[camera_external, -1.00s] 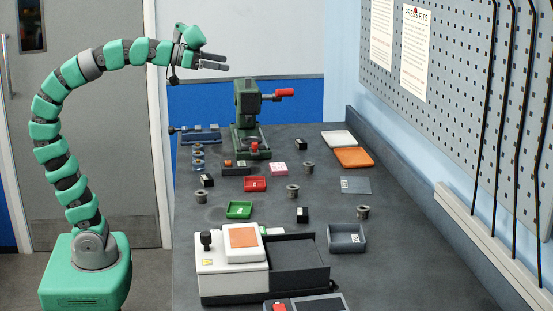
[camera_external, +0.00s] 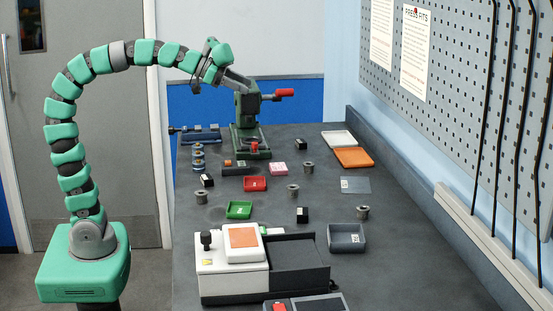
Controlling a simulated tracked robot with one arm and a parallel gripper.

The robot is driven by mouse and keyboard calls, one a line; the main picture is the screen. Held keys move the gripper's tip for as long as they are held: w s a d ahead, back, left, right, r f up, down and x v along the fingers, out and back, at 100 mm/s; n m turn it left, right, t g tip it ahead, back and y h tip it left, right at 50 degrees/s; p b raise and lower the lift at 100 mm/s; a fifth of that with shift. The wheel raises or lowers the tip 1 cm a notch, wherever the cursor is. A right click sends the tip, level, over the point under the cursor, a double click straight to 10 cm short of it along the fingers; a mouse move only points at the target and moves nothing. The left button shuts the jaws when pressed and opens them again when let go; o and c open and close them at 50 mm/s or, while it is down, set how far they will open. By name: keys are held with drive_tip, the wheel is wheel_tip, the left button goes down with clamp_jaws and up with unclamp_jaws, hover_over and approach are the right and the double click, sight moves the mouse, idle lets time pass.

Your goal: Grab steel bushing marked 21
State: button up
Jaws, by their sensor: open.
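Several grey metal bushings stand on the dark bench: one at the left edge (camera_external: 201,197), one in the middle (camera_external: 293,192), one further back (camera_external: 309,167) and one at the right (camera_external: 362,212). Their markings are too small to read, so I cannot tell which is 21. A stack of ring-like parts (camera_external: 198,158) stands at the back left. My gripper (camera_external: 248,83) is open and empty, high above the back of the bench, in front of the green press's top. It is well above and behind the bushings.
A green press (camera_external: 247,140) with a red handle stands at the back. Red (camera_external: 255,184), green (camera_external: 239,210) and grey (camera_external: 346,238) trays lie around the middle. Small black blocks stand among the bushings. A white machine (camera_external: 231,277) fills the front. A pegboard wall is at the right.

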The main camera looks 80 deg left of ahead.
sight(295, 190)
drive_tip(key=w+d+f+m+g+h+p, duration=0.1)
drive_tip(key=f+m+g+h+p, duration=0.1)
drive_tip(key=f+p, duration=0.2)
drive_tip(key=w+d+f+m+g+h+p, duration=0.2)
drive_tip(key=f+m+h+p, duration=0.1)
drive_tip(key=f, duration=0.5)
drive_tip(key=w+d+f+m+g+h+p, duration=0.1)
drive_tip(key=w+f+m+g+h+p, duration=0.1)
drive_tip(key=f+p, duration=0.3)
drive_tip(key=shift+w+d+f+m+h, duration=0.1)
drive_tip(key=shift+d+f+m+h, duration=0.15)
drive_tip(key=shift+f, duration=0.3)
drive_tip(key=shift+w+d+f+m+h, duration=0.15)
drive_tip(key=shift+f+m+h, duration=0.1)
drive_tip(key=shift+f, duration=0.25)
drive_tip(key=shift+d+f, duration=0.15)
drive_tip(key=shift+f, duration=0.05)
drive_tip(key=x, duration=1.2)
drive_tip(key=shift+w+d+f, duration=0.1)
drive_tip(key=shift+d+f, duration=0.05)
drive_tip(key=shift+f, duration=0.05)
drive_tip(key=shift+w+d+f, duration=0.2)
drive_tip(key=shift+w+d, duration=0.1)
drive_tip(key=shift+d, duration=0.05)
drive_tip(key=c, duration=1.1)
